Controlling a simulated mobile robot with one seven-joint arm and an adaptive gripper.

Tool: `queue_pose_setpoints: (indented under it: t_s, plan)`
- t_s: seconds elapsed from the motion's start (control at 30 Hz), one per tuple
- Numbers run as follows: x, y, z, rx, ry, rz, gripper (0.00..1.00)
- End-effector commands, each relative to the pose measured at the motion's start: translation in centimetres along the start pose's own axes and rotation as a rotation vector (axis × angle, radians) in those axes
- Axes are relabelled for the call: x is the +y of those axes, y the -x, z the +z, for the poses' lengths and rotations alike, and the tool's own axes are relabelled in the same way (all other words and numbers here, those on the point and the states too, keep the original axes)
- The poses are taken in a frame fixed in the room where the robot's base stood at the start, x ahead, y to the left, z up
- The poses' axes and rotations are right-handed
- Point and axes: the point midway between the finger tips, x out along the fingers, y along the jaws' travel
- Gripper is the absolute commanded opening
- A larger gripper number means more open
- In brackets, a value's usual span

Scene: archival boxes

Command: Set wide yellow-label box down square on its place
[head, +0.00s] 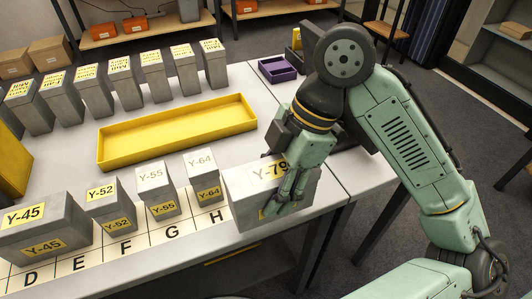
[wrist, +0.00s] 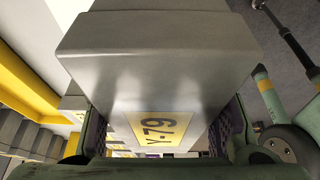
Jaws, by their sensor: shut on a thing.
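The wide grey box with the yellow Y-79 label (head: 244,203) is at the right end of the lettered strip, right of the cell marked H. My gripper (head: 291,188) is shut on it, with fingers across its top and near side. In the wrist view, the box (wrist: 160,60) fills the middle between the fingers (wrist: 160,128), its Y-79 label toward the camera. The box hides the strip beneath it, so its cell letter does not show. I cannot tell whether its base touches the table.
The lettered strip (head: 120,248) shows D to H. Boxes Y-45 (head: 40,228), Y-52 (head: 108,205), Y-55 (head: 157,190) and Y-64 (head: 203,177) stand along it. A yellow tray (head: 178,149) lies behind, empty, with a row of grey boxes beyond. A purple bin (head: 277,70) stands farther back.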

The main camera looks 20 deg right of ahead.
Motion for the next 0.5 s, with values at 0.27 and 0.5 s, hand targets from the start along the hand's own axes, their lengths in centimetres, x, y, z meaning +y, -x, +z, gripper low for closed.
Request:
queue_pose_setpoints:
  t_s: [0.27, 0.5]
  plan:
    - [6.8, 0.5, 2.3, 0.004, -0.001, -0.001, 0.03]
    - [9.6, 0.5, 3.5, 0.002, -0.001, 0.001, 0.03]
